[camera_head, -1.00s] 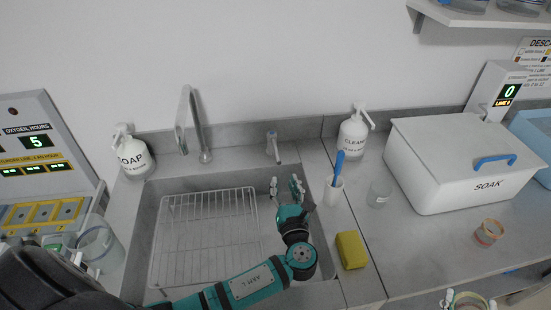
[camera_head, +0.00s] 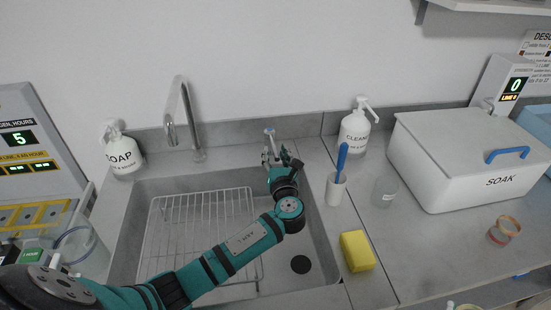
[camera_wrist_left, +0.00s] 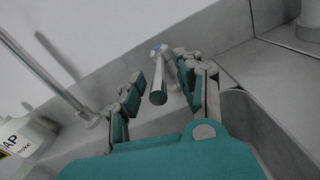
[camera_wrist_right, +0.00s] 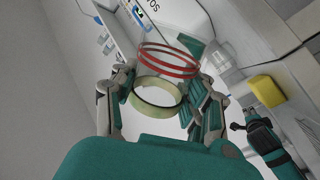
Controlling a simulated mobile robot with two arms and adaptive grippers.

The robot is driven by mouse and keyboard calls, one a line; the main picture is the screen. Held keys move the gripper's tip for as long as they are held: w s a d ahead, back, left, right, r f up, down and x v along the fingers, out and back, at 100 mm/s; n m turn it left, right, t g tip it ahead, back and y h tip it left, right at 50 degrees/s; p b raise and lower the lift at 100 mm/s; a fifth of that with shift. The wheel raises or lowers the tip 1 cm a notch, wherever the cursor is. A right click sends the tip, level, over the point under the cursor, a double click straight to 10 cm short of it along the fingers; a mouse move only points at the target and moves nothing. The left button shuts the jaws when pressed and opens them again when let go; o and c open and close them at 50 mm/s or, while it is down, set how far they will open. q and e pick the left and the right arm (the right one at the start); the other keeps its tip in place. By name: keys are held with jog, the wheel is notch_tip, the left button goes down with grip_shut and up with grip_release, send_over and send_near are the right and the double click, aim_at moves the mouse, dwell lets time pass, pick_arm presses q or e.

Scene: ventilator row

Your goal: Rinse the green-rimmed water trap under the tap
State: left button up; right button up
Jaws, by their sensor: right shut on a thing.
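The green-rimmed water trap (camera_wrist_right: 136,100) is clear with a pale green ring. My right gripper (camera_wrist_right: 163,88) is shut on it, a finger on each side. Red bands show just beyond the rim; I cannot tell whether they belong to this trap. In the head view only a sliver of it shows at the bottom edge. The tap spout (camera_head: 170,128) arches over the back of the sink (camera_head: 322,235). My left gripper (camera_head: 272,160) is open at the tap lever (camera_head: 269,134). In the left wrist view the lever (camera_wrist_left: 158,88) stands between its fingers.
A wire rack (camera_head: 160,235) lies in the sink. A yellow sponge (camera_head: 356,251), a cup with a blue brush (camera_head: 337,190) and a clear beaker (camera_head: 384,191) stand right of it. Soap bottle (camera_head: 124,158) stands left.

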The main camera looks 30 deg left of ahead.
pick_arm(q)
jog(key=shift+w+a, duration=0.1)
jog(key=shift+w, duration=0.05)
jog(key=shift+c, duration=0.2)
grip_shut()
